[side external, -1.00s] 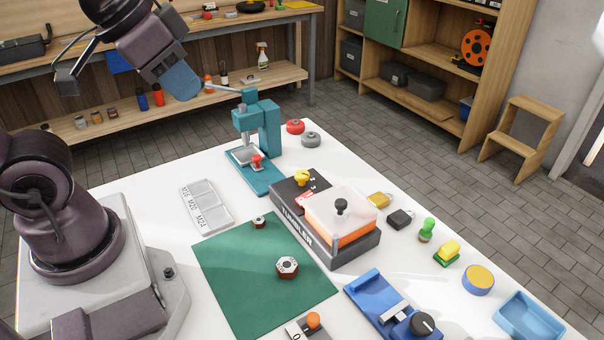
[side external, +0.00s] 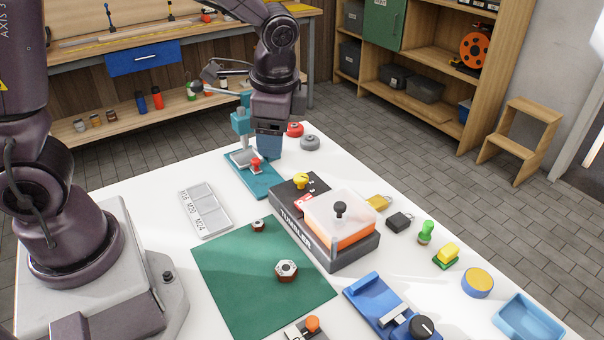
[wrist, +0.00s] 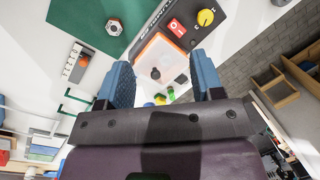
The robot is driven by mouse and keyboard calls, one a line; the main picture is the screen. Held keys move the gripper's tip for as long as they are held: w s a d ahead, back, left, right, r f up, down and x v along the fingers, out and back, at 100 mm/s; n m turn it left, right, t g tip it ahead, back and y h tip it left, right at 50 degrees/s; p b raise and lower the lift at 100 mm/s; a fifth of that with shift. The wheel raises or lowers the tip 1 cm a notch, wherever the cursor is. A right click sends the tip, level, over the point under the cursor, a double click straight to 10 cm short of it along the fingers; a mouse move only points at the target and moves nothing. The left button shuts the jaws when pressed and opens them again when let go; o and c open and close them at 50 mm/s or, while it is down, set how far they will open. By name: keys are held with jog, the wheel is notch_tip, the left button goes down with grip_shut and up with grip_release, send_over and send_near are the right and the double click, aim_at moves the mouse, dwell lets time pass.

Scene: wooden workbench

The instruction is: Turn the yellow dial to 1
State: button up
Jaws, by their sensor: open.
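The yellow dial (side external: 301,180) sits on the dark top of the tumbler box (side external: 348,252), at its far left end beside a red and white switch. In the wrist view the yellow dial (wrist: 206,17) is near the top, right of the red switch (wrist: 177,28). The number it points to is too small to read. My gripper (side external: 268,148) is above the back of the table, left of and higher than the dial, by the teal press. In the wrist view my gripper (wrist: 165,82) has its blue fingers apart, with nothing held between them.
The teal press (side external: 243,128) stands close to my gripper. A clear cover with a black knob (side external: 340,209) rises on the tumbler box. Red and grey round parts (side external: 310,142) lie behind. The green mat (side external: 250,275) holds two nuts. A labelled tray (side external: 206,208) lies left.

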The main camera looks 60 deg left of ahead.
aim_at(301, 177)
jog(key=w+a+f+m+y, duration=0.25)
jog(key=w+f+m, duration=0.35)
jog(key=w+m, duration=0.45)
jog(key=shift+m, duration=0.65)
jog(key=x, duration=0.8)
jog(key=s+x, duration=0.1)
jog(key=x, duration=0.3)
jog(key=shift+d+f, duration=0.15)
jog(key=shift+f, duration=0.15)
jog(key=c, duration=0.9)
